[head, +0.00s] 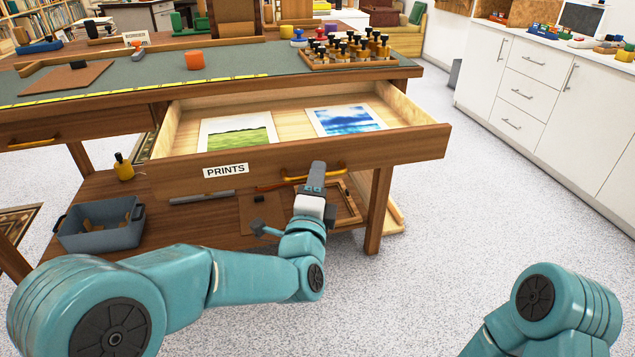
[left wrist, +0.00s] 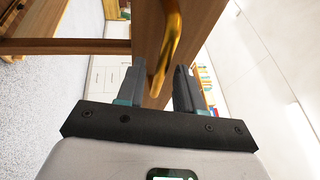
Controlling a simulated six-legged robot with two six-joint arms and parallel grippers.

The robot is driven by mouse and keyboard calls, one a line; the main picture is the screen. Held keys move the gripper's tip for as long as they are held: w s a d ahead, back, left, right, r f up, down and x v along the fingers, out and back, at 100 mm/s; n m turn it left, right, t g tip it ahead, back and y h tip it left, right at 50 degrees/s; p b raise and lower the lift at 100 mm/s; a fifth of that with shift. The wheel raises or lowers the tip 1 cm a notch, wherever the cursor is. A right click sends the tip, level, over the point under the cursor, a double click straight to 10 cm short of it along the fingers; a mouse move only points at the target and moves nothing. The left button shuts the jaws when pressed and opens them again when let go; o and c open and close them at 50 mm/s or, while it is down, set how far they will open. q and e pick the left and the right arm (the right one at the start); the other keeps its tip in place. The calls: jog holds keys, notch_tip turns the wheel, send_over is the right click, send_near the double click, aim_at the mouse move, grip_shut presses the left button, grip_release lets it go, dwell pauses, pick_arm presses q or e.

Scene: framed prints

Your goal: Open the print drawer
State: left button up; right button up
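The print drawer (head: 405,146) is pulled well out from under the work table, and its white PRINTS label (head: 226,170) faces me. Inside lie a green landscape print (head: 240,136) and a blue print (head: 345,120). A brass handle (head: 330,170) is on the drawer front; it also shows in the left wrist view (left wrist: 168,45). My left gripper (head: 315,172) is at this handle. In the left wrist view, its fingers (left wrist: 158,90) stand apart with the handle's end between them, without a clear grip. My right gripper is out of view.
A grey bin (head: 100,235) and a yellow-and-black bottle (head: 123,167) stand on the lower shelf. A rack of dark-handled tools (head: 345,52) stands on the table. White cabinets (head: 530,90) line the right. The speckled floor right of the table is clear.

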pick_arm(q)
jog(key=p+v, duration=0.1)
jog(key=v, duration=1.5)
jog(key=shift+s+p, duration=0.2)
jog(key=shift+p, duration=0.2)
jog(key=shift+a, duration=0.1)
